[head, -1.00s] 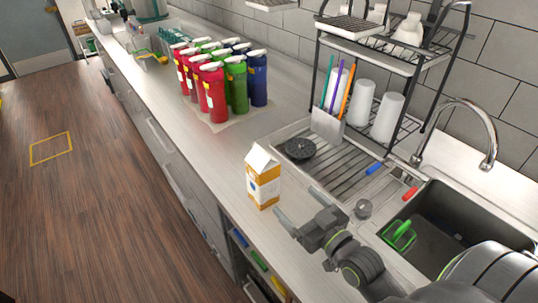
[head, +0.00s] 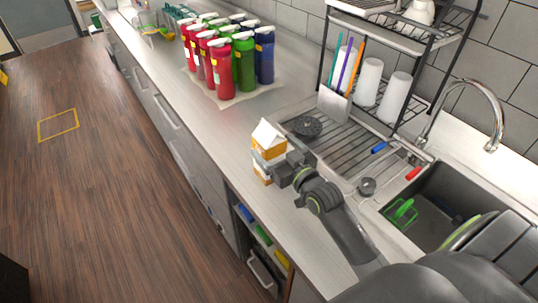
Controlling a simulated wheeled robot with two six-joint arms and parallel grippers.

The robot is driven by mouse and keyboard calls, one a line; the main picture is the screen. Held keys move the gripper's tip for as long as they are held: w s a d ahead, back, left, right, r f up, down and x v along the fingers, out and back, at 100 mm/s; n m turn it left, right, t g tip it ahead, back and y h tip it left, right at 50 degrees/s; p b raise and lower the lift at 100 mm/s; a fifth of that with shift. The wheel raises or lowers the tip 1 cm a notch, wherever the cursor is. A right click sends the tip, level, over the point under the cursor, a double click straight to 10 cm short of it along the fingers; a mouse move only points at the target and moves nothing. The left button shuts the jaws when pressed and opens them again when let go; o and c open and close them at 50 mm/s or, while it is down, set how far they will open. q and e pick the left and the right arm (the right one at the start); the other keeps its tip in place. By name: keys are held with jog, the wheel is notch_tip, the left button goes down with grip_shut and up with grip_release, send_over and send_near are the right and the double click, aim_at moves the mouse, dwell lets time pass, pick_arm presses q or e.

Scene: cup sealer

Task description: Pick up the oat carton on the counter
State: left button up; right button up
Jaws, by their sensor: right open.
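The oat carton (head: 267,136), white and orange with a gabled top, stands upright on the counter (head: 210,130) left of the sink. My right gripper (head: 272,165) is at the carton, with its fingers around the carton's middle and lower part. The jaws are open, and part of the carton's lower front is hidden behind them. Whether the fingers touch the carton cannot be told. My left gripper is not in view.
Red, green and blue bottles (head: 227,65) stand in a group farther along the counter. A drying rack (head: 400,60) with white cups stands behind the ribbed drainboard. The sink (head: 440,200) with its faucet (head: 490,100) is at the right. The counter's front edge is close to the carton.

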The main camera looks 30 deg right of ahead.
aim_at(265, 134)
jog(key=shift+w+r, duration=0.15)
jog(key=shift+w, duration=0.2)
jog(key=w, duration=0.3)
jog(key=shift+w+a+r, duration=0.15)
jog(key=shift+w+r, duration=0.05)
jog(key=shift+r, duration=0.05)
jog(key=shift+w+a, duration=0.1)
jog(key=shift+w, duration=0.45)
jog(key=shift+c, duration=0.6)
grip_shut()
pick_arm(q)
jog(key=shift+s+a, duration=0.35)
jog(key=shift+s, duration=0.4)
pick_arm(e)
jog(key=shift+r, duration=0.2)
